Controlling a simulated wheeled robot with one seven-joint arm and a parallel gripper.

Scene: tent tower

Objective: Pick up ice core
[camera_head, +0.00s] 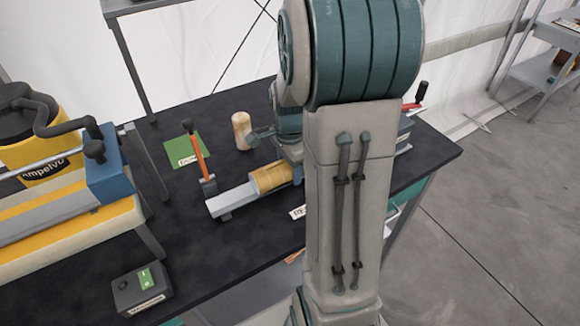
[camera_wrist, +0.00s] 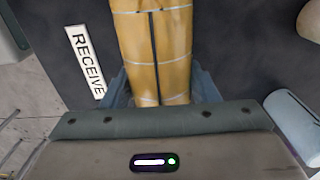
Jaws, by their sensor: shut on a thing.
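A tan-yellow banded cylinder, which looks like the ice core (camera_head: 268,179), lies in line with a pale grey trough (camera_head: 232,199) on the dark table. In the wrist view the ice core (camera_wrist: 152,45) runs up from between my fingers. My gripper (camera_wrist: 160,88) is shut on it, one teal finger at each side. The core's near end is hidden by the gripper body. In the head view my arm hides most of the gripper, and I cannot tell whether the core is clear of its support.
A beige upright cylinder (camera_head: 242,130) stands behind the trough, beside a green mat (camera_head: 184,150) and an orange lever (camera_head: 200,158). A yellow and blue machine (camera_head: 108,165) fills the left. A switch box (camera_head: 142,288) sits front left. A RECEIVE label (camera_wrist: 85,61) lies beside the core.

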